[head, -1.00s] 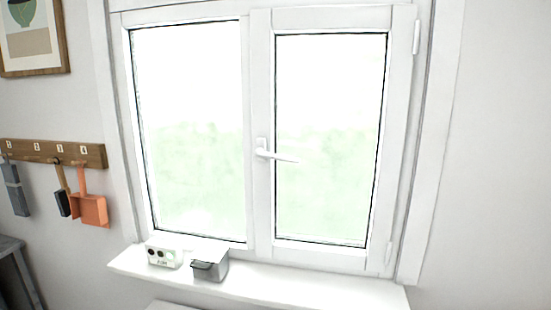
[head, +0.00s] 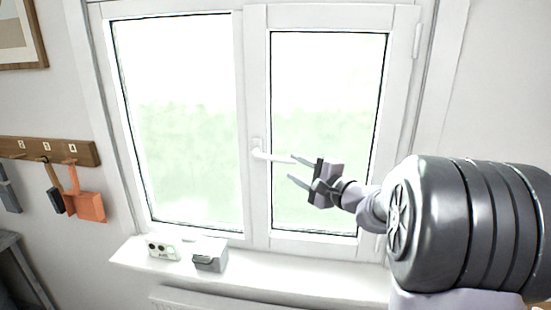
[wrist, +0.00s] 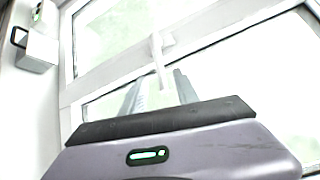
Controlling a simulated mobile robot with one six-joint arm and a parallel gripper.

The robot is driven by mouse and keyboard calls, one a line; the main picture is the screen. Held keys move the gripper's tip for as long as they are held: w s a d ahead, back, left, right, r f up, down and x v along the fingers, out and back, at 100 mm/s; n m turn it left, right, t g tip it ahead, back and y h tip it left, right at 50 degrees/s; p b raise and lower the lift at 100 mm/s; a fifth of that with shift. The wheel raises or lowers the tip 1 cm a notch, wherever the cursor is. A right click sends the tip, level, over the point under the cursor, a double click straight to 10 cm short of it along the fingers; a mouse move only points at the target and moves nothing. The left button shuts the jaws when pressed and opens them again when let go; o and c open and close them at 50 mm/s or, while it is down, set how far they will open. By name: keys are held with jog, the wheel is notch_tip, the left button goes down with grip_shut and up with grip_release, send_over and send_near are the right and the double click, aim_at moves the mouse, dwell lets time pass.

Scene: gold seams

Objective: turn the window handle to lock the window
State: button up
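The white window handle (head: 272,155) sits on the middle frame of the window (head: 256,205). Its lever lies nearly level, pointing right and slightly down. My gripper (head: 291,167) is open in front of the right sash, with its fingers pointing left. Its upper fingertip is close to the lever's free end in the head view. In the wrist view the handle (wrist: 157,50) points toward the gap between my two grey fingers (wrist: 160,83). I cannot tell whether a finger touches it.
A white sill (head: 262,284) runs below the window. On it stand a small white box with dark round marks (head: 162,248) and a grey container (head: 210,256). A wooden hook rail (head: 50,150) with an orange dustpan (head: 88,206) hangs at left. A radiator (head: 215,301) is below the sill.

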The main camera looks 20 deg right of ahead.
aim_at(282, 161)
jog(key=w, duration=0.2)
jog(key=w+a, duration=0.1)
jog(key=w, duration=0.4)
jog(key=shift+w+a+f, duration=0.2)
jog(key=shift+w+a, duration=0.05)
grip_shut()
dwell(1.0)
